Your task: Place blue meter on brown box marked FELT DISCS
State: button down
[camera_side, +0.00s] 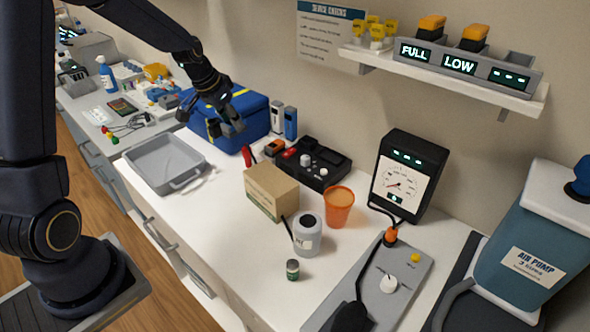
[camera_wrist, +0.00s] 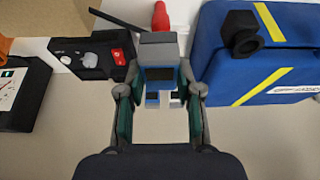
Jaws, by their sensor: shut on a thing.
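My gripper (camera_side: 229,118) is in front of the blue bag in the side view. In the wrist view my gripper (camera_wrist: 160,95) has its fingers on both sides of a blue-edged meter (camera_wrist: 158,76) with a grey end and a dark screen. The meter is hard to make out in the side view, where dark fingers and the blue bag crowd it. The brown box (camera_side: 272,188) stands closed on the white bench, with a green-edged label on its front too small to read. Nothing rests on its top.
One white and one blue upright device (camera_side: 290,122) stand by the wall. A blue bag (camera_wrist: 265,60) is beside my gripper. A black control box (camera_side: 318,165), orange cup (camera_side: 339,208) and white bottle (camera_side: 307,236) surround the brown box. A grey tray (camera_side: 165,163) lies left.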

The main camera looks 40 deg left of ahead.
jog(key=shift+s+d+r, duration=0.1)
jog(key=shift+s+r, duration=0.15)
jog(key=shift+s, duration=0.25)
jog(key=s+d+r+m+h, duration=0.2)
jog(key=s+d+r+m, duration=0.35)
jog(key=s+d, duration=1)
send_near(275, 176)
jog(key=shift+w+d+f+n, duration=0.25)
jog(key=shift+w+f, duration=0.05)
jog(key=shift+w, duration=0.15)
jog(key=shift+w+d+f+n, duration=0.2)
jog(key=shift+w+d+f, duration=0.1)
jog(key=shift+w, duration=0.1)
jog(key=shift+w+f, duration=0.15)
jog(key=shift+f, duration=0.75)
jog(key=shift+w+f, duration=0.1)
jog(key=shift+f, duration=0.8)
jog(key=shift+f, duration=0.15)
jog(key=c, duration=0.8)
grip_release()
